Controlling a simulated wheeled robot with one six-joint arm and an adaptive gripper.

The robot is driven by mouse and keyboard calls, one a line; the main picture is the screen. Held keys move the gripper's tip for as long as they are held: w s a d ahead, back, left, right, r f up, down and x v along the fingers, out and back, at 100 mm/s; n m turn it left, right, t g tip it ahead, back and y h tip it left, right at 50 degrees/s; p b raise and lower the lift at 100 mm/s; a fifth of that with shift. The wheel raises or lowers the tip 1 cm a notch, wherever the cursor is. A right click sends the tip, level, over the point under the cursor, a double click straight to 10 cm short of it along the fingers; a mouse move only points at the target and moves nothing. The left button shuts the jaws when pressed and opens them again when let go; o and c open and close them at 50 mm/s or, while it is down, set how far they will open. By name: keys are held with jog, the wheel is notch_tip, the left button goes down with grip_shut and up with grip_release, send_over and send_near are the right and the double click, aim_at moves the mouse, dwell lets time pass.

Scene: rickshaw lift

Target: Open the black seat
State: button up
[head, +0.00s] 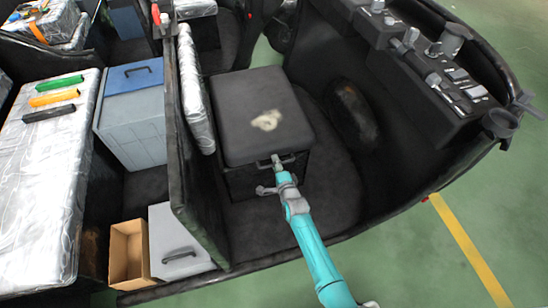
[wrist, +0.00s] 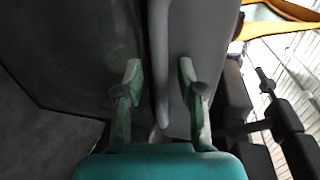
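The black seat (head: 250,92) is a box with a padded lid, which is down; a pale worn patch shows on its top. A handle (head: 262,163) sits on its front edge, facing my arm. My gripper (head: 277,163) is at this handle. In the wrist view, my gripper (wrist: 160,72) has its two fingers apart, with the handle bar (wrist: 161,45) running between them. Gaps show between the bar and the fingers, so the gripper is open and not clamped. The handle is partly hidden by the gripper in the head view.
A dark partition (head: 186,190) with a silver pad stands left of the seat. A dashboard (head: 425,65) with levers is at the right. A cardboard box (head: 128,250), a grey box (head: 175,250) and a blue-lidded cabinet (head: 133,112) are at left. Green floor lies open at right.

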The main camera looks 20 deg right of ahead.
grip_shut()
jog(key=shift+r, duration=0.15)
